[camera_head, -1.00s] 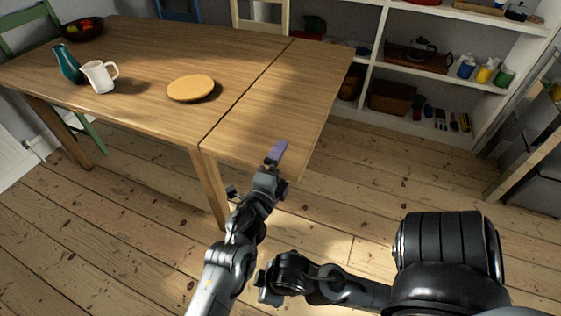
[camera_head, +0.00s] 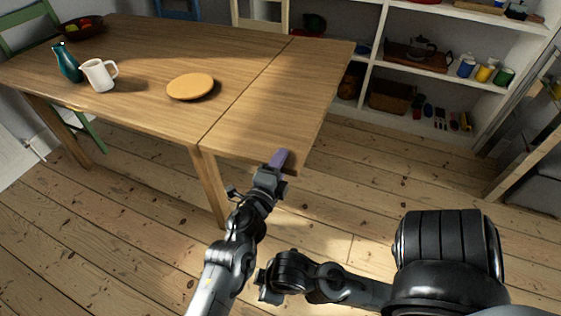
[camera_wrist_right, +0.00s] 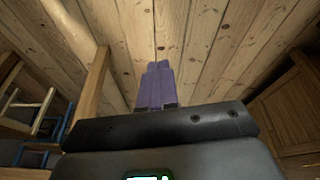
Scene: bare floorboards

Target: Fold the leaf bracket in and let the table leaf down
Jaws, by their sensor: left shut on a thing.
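The wooden table (camera_head: 150,50) has a leaf (camera_head: 290,90) at its right end, which stands out roughly level with the top, a thin seam between them. My left gripper (camera_head: 279,159) has purple fingers and is shut on the leaf's near edge, close to the outer corner. The leaf bracket is hidden under the leaf. My right gripper shows in the right wrist view (camera_wrist_right: 156,85), its purple fingers together with nothing seen between them, against floorboards. In the head view I cannot make out its fingers.
On the table are a round board (camera_head: 191,86), a white jug (camera_head: 100,75), a teal vase (camera_head: 68,63) and a fruit bowl (camera_head: 82,27). A white shelf unit (camera_head: 455,90) stands behind. Floor right of the leaf is clear.

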